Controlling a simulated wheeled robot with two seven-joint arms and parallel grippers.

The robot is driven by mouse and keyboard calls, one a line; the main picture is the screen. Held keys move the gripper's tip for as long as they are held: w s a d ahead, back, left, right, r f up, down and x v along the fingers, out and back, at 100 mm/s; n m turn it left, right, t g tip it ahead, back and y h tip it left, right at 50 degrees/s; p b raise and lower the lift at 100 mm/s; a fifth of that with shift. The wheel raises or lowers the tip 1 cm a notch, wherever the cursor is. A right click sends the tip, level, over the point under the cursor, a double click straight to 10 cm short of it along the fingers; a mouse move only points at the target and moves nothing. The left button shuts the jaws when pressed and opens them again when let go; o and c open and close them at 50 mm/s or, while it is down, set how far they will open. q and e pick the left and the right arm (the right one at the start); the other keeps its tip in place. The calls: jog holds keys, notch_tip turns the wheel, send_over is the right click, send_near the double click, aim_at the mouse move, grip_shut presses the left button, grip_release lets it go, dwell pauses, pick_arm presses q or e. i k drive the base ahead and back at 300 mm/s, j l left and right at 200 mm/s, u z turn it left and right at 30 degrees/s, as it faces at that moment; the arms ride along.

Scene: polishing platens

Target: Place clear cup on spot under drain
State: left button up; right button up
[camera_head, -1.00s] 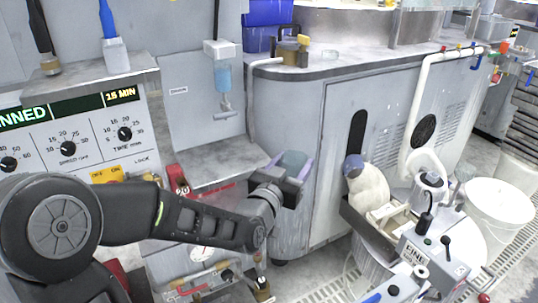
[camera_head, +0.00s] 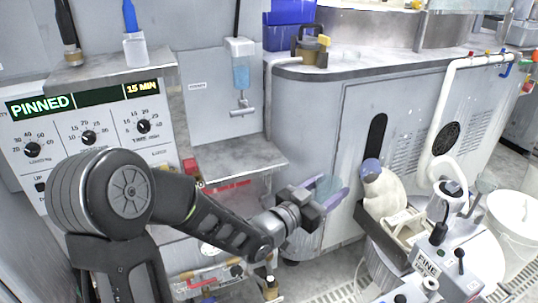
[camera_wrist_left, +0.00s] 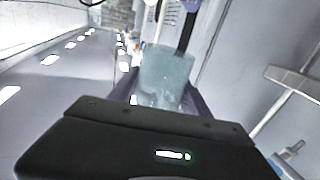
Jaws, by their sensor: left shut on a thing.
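My left gripper (camera_head: 334,193) is shut on the clear cup (camera_head: 325,186), a pale blue-green see-through cup between its purplish fingers. The cup also shows in the left wrist view (camera_wrist_left: 167,76), roughly upright between the fingers. Gripper and cup are in the air, to the right of a grey metal shelf (camera_head: 240,160) and in front of the grey cabinet. A drain-like outlet (camera_head: 243,108) hangs on the wall panel above that shelf, under a small blue bottle. I cannot make out a marked spot on the shelf. My right gripper is not in view.
A control panel (camera_head: 88,137) with dials stands at the left. The grey cabinet (camera_head: 340,100) fills the middle. The shelf top looks clear.

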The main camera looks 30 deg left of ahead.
aim_at(244, 145)
jog(key=i+l+u, duration=0.1)
jog(key=l, duration=0.35)
jog(key=i+l+u, duration=0.15)
jog(key=l, duration=0.3)
jog(key=i+l+u, duration=0.1)
jog(key=l, duration=0.35)
jog(key=i+l+u, duration=0.1)
jog(key=l, duration=0.35)
jog(key=i+j, duration=0.1)
jog(key=j, duration=0.6)
